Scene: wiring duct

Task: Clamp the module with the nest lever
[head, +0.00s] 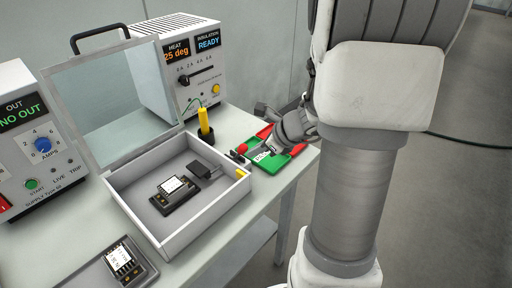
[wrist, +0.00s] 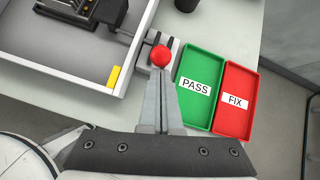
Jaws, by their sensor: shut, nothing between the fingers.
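The module (head: 174,186), dark with a white label, sits in its nest on the floor of the open white test box (head: 222,208). In the wrist view only the near part of the nest (wrist: 82,10) shows at the top edge. The nest lever's red ball knob (wrist: 160,56) is outside the box's right wall; it also shows in the head view (head: 242,148). My gripper (wrist: 160,78) is shut and empty, its fingertips right at the knob. I cannot tell whether they touch it. The tips partly cover the lever's base.
A green PASS tray (wrist: 196,112) and a red FIX tray (wrist: 237,84) lie right of my fingers. The box's clear lid (head: 115,97) stands open. A yellow probe (head: 204,122) stands behind the box. Another module (head: 120,262) lies at front left.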

